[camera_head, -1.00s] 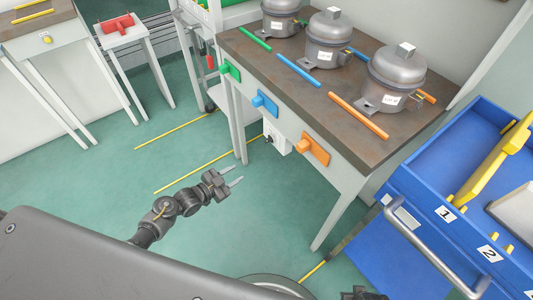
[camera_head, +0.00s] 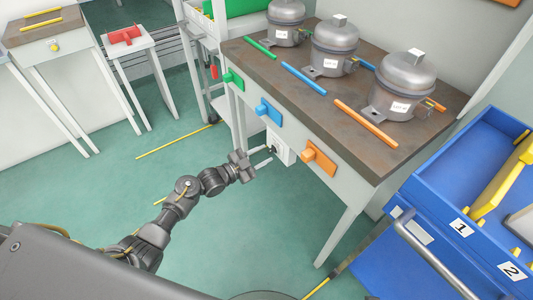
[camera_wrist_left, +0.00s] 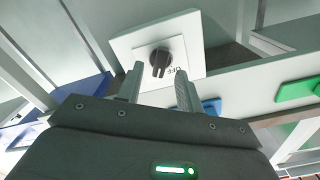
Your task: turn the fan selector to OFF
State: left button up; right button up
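The fan selector is a black rotary knob (camera_wrist_left: 160,62) on a white square plate (camera_wrist_left: 128,43) in the left wrist view. The letters OFF show on the plate beside the knob. In the head view the white selector box (camera_head: 281,147) is mounted under the table's front edge, its knob small at the fingertips. My left gripper (camera_head: 263,157) is open, its two fingers pointing at the box. In the left wrist view the left gripper's fingertips (camera_wrist_left: 158,78) lie on either side of the knob's near end; contact cannot be told. My right gripper is out of view.
The workbench (camera_head: 285,83) carries several grey compressors and coloured rods. Blue (camera_head: 268,110) and orange (camera_head: 319,158) blocks are on its front, near the selector. A blue cart (camera_head: 440,215) stands at the right. The green floor at left is mostly clear.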

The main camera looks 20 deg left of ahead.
pick_arm(q)
jog(key=shift+x, duration=0.9)
jog(key=shift+w+d, duration=0.15)
jog(key=shift+w, duration=0.05)
grip_shut()
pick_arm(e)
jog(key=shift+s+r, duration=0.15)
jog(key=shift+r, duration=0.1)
